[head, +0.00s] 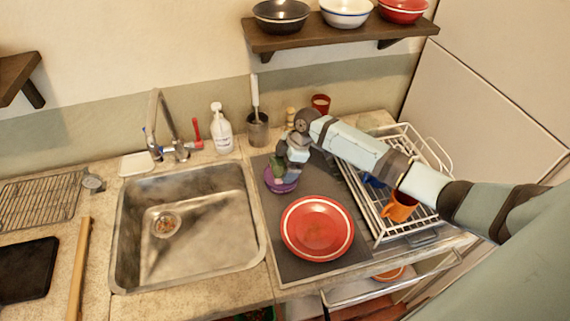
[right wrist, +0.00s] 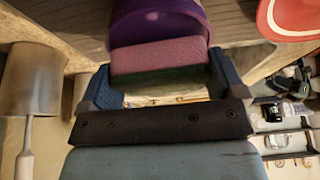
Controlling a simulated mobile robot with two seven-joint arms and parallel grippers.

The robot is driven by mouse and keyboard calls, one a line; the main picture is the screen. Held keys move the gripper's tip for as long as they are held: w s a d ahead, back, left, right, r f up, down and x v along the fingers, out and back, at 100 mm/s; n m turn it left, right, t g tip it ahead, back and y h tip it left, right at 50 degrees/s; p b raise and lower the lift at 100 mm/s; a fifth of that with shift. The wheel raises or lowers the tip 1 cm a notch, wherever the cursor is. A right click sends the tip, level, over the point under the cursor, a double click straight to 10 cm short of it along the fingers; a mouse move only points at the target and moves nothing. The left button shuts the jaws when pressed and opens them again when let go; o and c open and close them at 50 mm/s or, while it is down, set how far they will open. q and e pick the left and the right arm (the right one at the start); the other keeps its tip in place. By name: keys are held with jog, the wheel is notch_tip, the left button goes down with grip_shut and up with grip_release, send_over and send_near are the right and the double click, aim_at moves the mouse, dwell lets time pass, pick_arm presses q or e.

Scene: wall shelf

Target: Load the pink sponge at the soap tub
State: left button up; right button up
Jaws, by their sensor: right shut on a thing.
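The purple soap tub (head: 281,184) stands on the dark mat, just behind the red plate. It also shows at the top of the right wrist view (right wrist: 158,24). My right gripper (head: 281,166) is right over the tub in the head view. It is shut on the pink sponge (right wrist: 158,56), which has a dark green layer on the gripper side. The sponge's far edge is at the tub's mouth; I cannot tell whether it touches the soap inside. In the head view the gripper mostly hides the sponge. My left gripper is not in view.
A red plate (head: 317,228) lies on the dark mat (head: 293,266). The sink (head: 187,245) is to the left, with a soap bottle (head: 221,130) and a brush holder (head: 257,133) behind. A white dish rack (head: 431,151) with an orange mug (head: 399,207) stands under my right arm.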

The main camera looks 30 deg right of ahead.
aim_at(281, 165)
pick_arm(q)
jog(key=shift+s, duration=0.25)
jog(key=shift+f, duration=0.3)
pick_arm(e)
jog(key=shift+f, duration=0.5)
dwell(0.4)
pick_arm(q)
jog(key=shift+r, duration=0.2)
pick_arm(e)
jog(key=shift+s, duration=0.1)
dwell(1.1)
notch_tip(281, 165, up, 5)
jog(key=p, duration=0.4)
jog(key=shift+f, duration=0.1)
jog(key=shift+r+p, duration=0.3)
jog(key=shift+r, duration=0.8)
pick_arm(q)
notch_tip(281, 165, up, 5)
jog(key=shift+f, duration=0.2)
